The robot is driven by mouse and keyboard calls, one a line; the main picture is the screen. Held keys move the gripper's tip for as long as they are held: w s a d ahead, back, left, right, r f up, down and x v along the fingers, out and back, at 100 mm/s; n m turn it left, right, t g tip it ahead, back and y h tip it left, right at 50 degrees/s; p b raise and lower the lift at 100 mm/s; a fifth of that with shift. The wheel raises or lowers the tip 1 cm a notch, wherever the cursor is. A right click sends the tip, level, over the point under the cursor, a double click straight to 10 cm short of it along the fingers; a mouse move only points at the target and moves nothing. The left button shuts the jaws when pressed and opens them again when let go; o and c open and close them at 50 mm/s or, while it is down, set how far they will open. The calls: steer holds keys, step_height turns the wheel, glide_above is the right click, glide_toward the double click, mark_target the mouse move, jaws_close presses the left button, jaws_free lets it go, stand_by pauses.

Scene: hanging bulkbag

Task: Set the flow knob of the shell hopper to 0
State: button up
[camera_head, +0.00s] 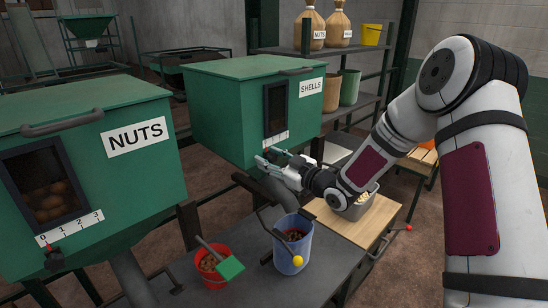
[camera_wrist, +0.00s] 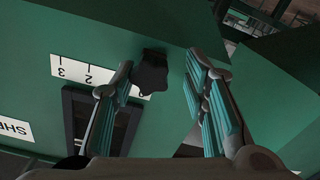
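The green shell hopper (camera_head: 235,95) carries a SHELLS label (camera_head: 312,87) and a small dark window. Its white scale (camera_wrist: 80,70) shows 3 and 2 in the wrist view, turned upside down; the scale's right end is partly covered. A black flow knob (camera_wrist: 152,75) shows in the wrist view near that right, low-number end, its exact reading unclear. My gripper (camera_head: 268,156) is open just in front of the hopper's lower front. In the wrist view my open gripper (camera_wrist: 159,63) has one finger on each side of the knob, with gaps visible.
A green NUTS hopper (camera_head: 70,130) stands at left with its own scale and red-black knob (camera_head: 54,257). Below are a red bucket (camera_head: 214,282) with a green scoop and a blue bucket (camera_head: 291,263). A grey container sits on the wooden board (camera_head: 345,231).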

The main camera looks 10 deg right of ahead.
steer(key=shift+d, duration=0.15)
steer(key=shift+s+d, duration=0.3)
steer(key=v, duration=1.1)
